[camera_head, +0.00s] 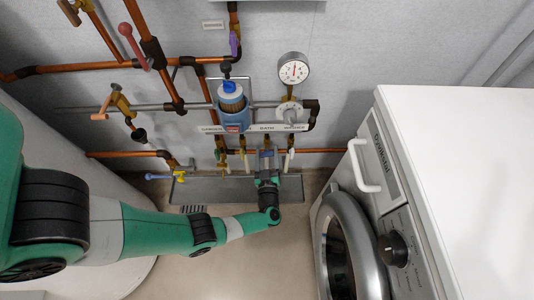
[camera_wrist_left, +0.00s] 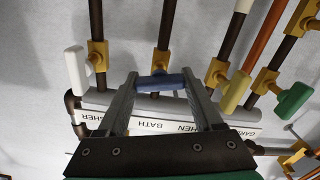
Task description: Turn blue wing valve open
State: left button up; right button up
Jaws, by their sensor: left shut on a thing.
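The blue wing valve handle (camera_wrist_left: 160,82) sits on a brass body (camera_wrist_left: 160,62) on a dark vertical pipe. In the left wrist view it lies crosswise between the two fingertips of my left gripper (camera_wrist_left: 160,84), which is shut on it. In the head view my left gripper (camera_head: 267,158) reaches up to the row of valves under the label strip (camera_head: 254,128). There the blue handle is hidden behind the gripper. My right gripper is in neither view.
Beside it are a white wing valve (camera_wrist_left: 75,68), a yellow one (camera_wrist_left: 235,92) and a green one (camera_wrist_left: 294,100). In the head view, a pressure gauge (camera_head: 293,69), a blue filter (camera_head: 232,105) and a washing machine (camera_head: 385,185) stand around. A blue-handled tap (camera_head: 160,177) is at left.

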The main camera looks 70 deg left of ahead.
pick_arm(q)
jog(key=shift+n, duration=0.3)
jog(key=n, duration=0.7)
jog(key=shift+s, duration=0.1)
jog(key=n, duration=0.3)
jog(key=shift+n, duration=0.3)
jog(key=shift+f+n, duration=0.1)
jog(key=shift+n, duration=1.9)
jog(key=o, duration=1.4)
jog(key=shift+c, duration=0.2)
